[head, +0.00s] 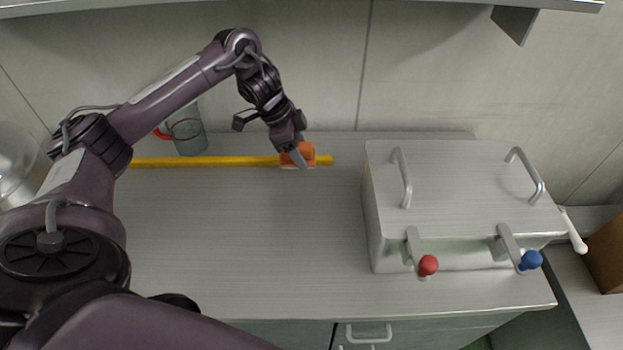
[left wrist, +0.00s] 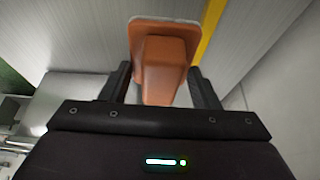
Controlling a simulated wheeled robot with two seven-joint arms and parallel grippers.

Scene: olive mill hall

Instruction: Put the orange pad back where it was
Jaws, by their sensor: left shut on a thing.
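The orange pad (head: 306,150) is at the back of the counter, at the right part of a yellow strip (head: 220,162). My left gripper (head: 293,153) is shut on the pad. In the left wrist view the pad (left wrist: 165,60) sits between both fingers, its orange block toward me and a pale layer along its far edge. The yellow strip (left wrist: 210,28) runs just beside it there. I cannot tell whether the pad touches the counter. My right gripper is not in view.
A grey-green jug (head: 188,135) with a red handle stands at the back left. A metal box (head: 455,185) with two lid handles, a red-knobbed lever (head: 428,265) and a blue-knobbed lever (head: 530,260) fills the right. The counter's middle (head: 250,240) is clear. A shelf (head: 300,3) hangs above.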

